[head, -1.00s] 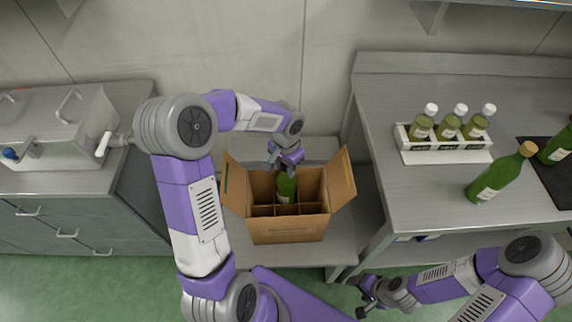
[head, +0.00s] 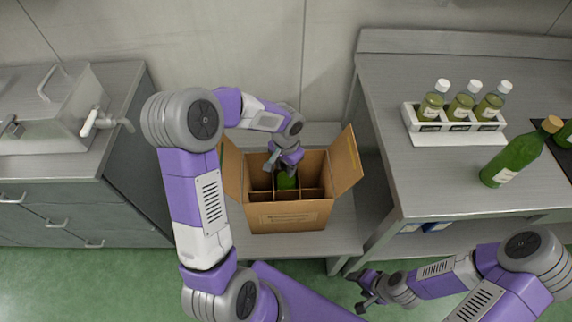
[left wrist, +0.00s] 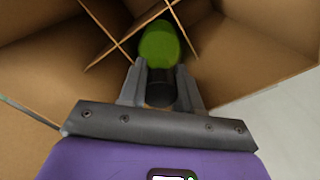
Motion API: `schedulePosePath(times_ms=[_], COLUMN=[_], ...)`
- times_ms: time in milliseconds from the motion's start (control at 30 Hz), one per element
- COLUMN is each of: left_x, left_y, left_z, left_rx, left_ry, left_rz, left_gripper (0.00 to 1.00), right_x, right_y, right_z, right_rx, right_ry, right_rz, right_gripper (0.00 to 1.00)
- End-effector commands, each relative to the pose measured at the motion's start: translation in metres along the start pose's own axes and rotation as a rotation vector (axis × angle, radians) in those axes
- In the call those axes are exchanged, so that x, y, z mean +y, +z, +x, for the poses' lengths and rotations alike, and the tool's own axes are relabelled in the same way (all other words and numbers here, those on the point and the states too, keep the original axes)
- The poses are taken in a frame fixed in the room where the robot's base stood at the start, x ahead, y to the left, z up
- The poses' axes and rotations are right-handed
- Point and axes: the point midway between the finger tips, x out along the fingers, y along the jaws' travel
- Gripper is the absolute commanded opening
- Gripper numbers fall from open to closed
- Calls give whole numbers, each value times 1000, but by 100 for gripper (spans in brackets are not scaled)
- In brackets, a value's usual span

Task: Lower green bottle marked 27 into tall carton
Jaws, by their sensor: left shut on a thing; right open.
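The tall carton (head: 290,216) stands open on a low grey bench, with cardboard dividers making several cells. A green bottle (head: 287,180) is down in a back cell, upright as far as I can tell, its lower part hidden by the carton and dividers. My left gripper (head: 284,164) is inside the carton's opening, shut on the bottle's neck. In the left wrist view the fingers (left wrist: 161,88) close around the dark neck, with the green body (left wrist: 159,44) beyond, between divider walls. The number on the bottle cannot be read. My right gripper (head: 366,288) is open and empty at the lower right.
A steel table (head: 400,190) at right holds a white rack (head: 460,136) with several small bottles, a large green bottle (head: 515,158) and another at the right edge. A steel tank with a tap (head: 92,122) stands on the left cabinet. The carton's flaps (head: 345,163) stand up at its sides.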

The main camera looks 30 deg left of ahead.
Motion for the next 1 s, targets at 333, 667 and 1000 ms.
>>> schedulePosePath(times_ms=[333, 667, 1000], left_x=[0, 0, 0], left_y=[-1, 0, 0], left_z=[2, 2, -18], left_rx=[3, 2, 2], left_ry=[-1, -1, -1], left_rz=[1, 1, 0], left_gripper=[0, 63, 63], right_x=[1, 1, -2], right_y=[0, 0, 0], right_z=[2, 2, -6], right_rx=[0, 0, 0], right_ry=[0, 0, 0], right_rz=[0, 0, 0], right_gripper=[63, 63, 63])
